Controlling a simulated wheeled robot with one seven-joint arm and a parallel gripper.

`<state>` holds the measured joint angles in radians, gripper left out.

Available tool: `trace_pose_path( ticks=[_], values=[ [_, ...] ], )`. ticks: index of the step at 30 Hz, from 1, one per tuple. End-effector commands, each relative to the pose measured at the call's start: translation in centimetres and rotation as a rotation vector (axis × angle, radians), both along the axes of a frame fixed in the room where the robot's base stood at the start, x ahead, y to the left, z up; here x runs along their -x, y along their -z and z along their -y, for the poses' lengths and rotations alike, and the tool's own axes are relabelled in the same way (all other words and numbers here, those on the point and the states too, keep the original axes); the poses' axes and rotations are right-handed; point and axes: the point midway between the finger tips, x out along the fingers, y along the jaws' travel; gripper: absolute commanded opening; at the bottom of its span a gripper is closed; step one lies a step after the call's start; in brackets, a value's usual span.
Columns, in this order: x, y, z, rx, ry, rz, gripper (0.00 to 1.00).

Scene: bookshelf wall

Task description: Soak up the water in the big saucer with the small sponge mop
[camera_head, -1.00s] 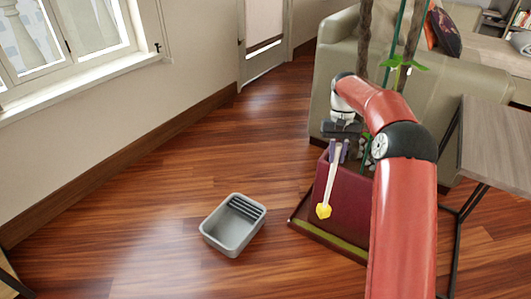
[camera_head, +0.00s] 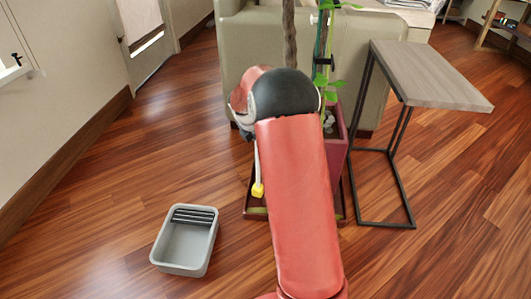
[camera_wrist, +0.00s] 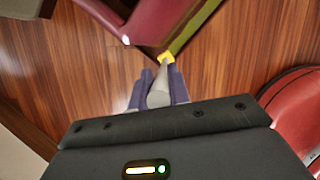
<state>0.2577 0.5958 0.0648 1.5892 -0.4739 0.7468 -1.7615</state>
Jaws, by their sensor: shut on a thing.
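The small sponge mop has a pale handle and a yellow sponge head (camera_head: 257,190), which hangs near the left front of the big saucer (camera_head: 252,212). The saucer is a square tray with a dark rim and olive-green inside, under a burgundy planter (camera_head: 336,150). In the wrist view my gripper (camera_wrist: 159,76) is shut on the mop's handle, with the yellow head (camera_wrist: 166,57) beyond the purple fingertips, beside the saucer's edge (camera_wrist: 197,27) in the picture. In the head view my arm hides the gripper and much of the saucer. I cannot tell contact or water level.
A grey bucket (camera_head: 187,250) with a dark slatted grille stands on the wooden floor to the left. A side table (camera_head: 425,75) with a black frame stands at right. A sofa (camera_head: 240,60) is behind the planter. Floor between bucket and saucer is clear.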

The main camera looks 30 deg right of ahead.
Motion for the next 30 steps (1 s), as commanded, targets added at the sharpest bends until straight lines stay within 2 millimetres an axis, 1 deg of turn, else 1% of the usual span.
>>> trace_pose_path(
  ticks=[1,6,13,17,23,30],
  values=[
    [0.3,0.7,0.7,0.000,-0.059,0.006,0.00],
    [0.8,1.4,1.8,0.001,-0.211,0.014,0.00],
    [1.0,1.7,2.2,0.003,-0.274,0.017,0.00],
    [1.0,2.5,2.1,0.002,-0.274,0.017,0.00],
    [1.0,4.7,2.1,0.002,-0.273,0.016,0.00],
    [1.0,8.1,2.1,0.001,-0.272,0.015,0.00]
  ],
)
